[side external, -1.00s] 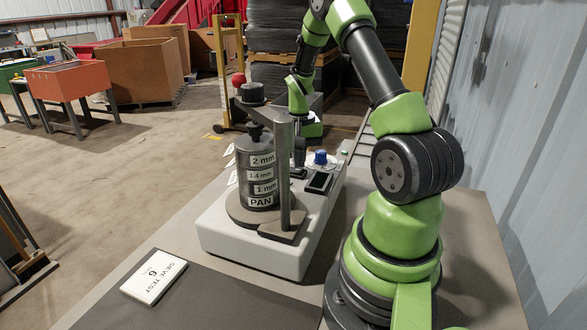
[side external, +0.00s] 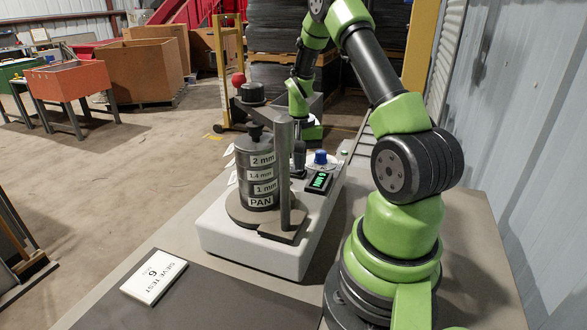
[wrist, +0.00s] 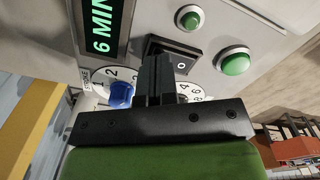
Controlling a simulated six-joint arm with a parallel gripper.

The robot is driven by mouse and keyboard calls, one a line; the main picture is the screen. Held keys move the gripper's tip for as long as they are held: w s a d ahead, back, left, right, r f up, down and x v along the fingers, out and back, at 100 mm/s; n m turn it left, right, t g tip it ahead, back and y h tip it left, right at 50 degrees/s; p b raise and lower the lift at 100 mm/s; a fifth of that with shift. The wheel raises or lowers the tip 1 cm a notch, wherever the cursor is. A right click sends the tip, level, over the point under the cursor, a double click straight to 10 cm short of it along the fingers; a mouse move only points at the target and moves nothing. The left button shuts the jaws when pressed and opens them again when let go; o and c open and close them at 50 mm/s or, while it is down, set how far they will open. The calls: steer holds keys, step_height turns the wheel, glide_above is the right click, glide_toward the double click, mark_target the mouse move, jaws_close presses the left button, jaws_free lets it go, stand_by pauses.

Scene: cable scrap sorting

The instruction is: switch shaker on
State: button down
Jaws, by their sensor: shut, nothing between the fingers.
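The shaker (side external: 235,245) is a pale grey box on the table carrying a sieve stack (side external: 262,176) labelled 2 mm, 1.4 mm, 1 mm and PAN. Its display (side external: 319,182) glows green and reads 6 MIN in the wrist view (wrist: 103,28). A black rocker switch (wrist: 183,62) with an O mark is partly hidden behind my fingers. My gripper (wrist: 154,62) is shut and empty, its tips at the rocker; in the side view my gripper (side external: 299,172) is down at the panel behind the stack. A blue knob (wrist: 121,95) sits beside it on a numbered dial.
A green button (wrist: 234,62) and a smaller green button or lamp (wrist: 189,18) are near the rocker. The clamp post (side external: 285,175) stands close to my gripper. A SIEVE TEST block (side external: 154,282) lies at the table's front left.

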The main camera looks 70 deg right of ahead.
steer(key=shift+r, duration=3.25)
steer(key=w+a+r+n+t+h, duration=0.1)
steer(key=w+r+n+t+h, duration=0.35)
steer(key=w+r+t, duration=0.55)
steer(key=a+r+n+t+h, duration=0.1)
steer(key=a+r+t+h, duration=0.3)
steer(key=r, duration=1)
steer(key=s+a+f+n+g+y, duration=0.1)
steer(key=s+a+y, duration=0.25)
steer(key=a, duration=0.35)
steer(key=s+a+n+g+y, duration=0.1)
steer(key=s+a+y, duration=0.1)
steer(key=a+y, duration=0.3)
steer(key=s+a+f+g+y, duration=0.2)
steer(key=s+a+f+g, duration=0.2)
steer(key=s+a+f, duration=0.3)
steer(key=s+a, duration=0.2)
steer(key=s, duration=0.3)
steer(key=shift+s+g, duration=0.3)
steer(key=shift+g, duration=0.1)
